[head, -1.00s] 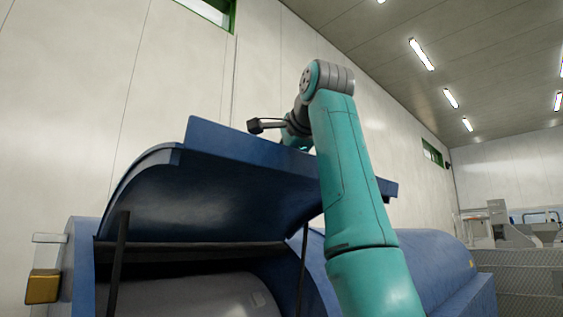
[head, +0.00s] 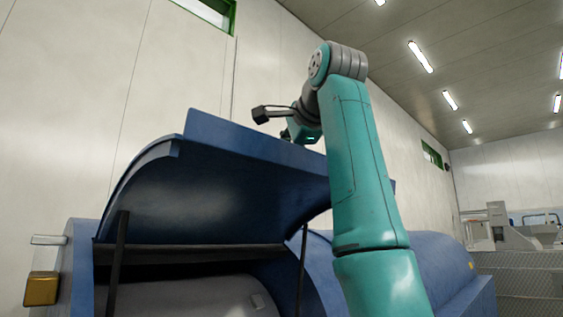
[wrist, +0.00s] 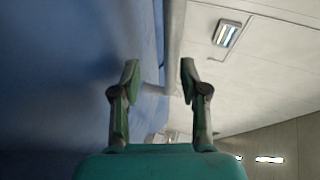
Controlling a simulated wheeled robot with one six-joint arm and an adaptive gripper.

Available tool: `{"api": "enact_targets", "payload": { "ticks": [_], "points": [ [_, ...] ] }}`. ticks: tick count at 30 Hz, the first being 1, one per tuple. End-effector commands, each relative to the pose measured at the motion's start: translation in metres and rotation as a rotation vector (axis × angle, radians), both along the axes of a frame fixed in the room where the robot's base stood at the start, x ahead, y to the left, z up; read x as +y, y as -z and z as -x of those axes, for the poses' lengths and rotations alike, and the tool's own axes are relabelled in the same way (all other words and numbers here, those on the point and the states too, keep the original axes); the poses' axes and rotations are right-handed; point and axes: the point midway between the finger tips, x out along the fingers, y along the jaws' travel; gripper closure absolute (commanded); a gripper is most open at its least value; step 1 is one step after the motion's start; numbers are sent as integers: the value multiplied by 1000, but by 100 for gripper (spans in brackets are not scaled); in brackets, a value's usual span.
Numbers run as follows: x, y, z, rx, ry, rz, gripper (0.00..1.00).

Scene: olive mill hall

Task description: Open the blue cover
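The blue cover (head: 225,190) stands raised on the blue machine, its curved underside facing me and the opening below it exposed. My gripper (wrist: 159,78) is at the cover's raised edge; in the head view its fingers are hidden behind that edge. In the wrist view the two fingers are apart. The blue cover surface (wrist: 60,70) fills the left of that view. A pale grey bar (wrist: 174,40) runs along the cover and reaches down between the fingertips; I cannot tell whether the fingers touch it.
A grey drum (head: 200,298) lies inside the opening, between dark struts (head: 117,262). A pale wall (head: 70,100) stands behind. Grey machinery (head: 500,230) and mesh fencing are at the far right.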

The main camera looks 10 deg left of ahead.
Motion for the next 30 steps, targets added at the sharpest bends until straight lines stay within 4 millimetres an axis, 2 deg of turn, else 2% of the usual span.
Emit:
{"api": "enact_targets", "payload": {
  "ticks": [6,12,17,30],
  "points": [
    [-21,-15,37,-3,2,-2,57],
    [-33,-22,60,-2,1,-1,57],
    [-37,-25,68,-1,0,-1,57],
    [-37,-28,71,-2,0,-1,57]
  ]
}}
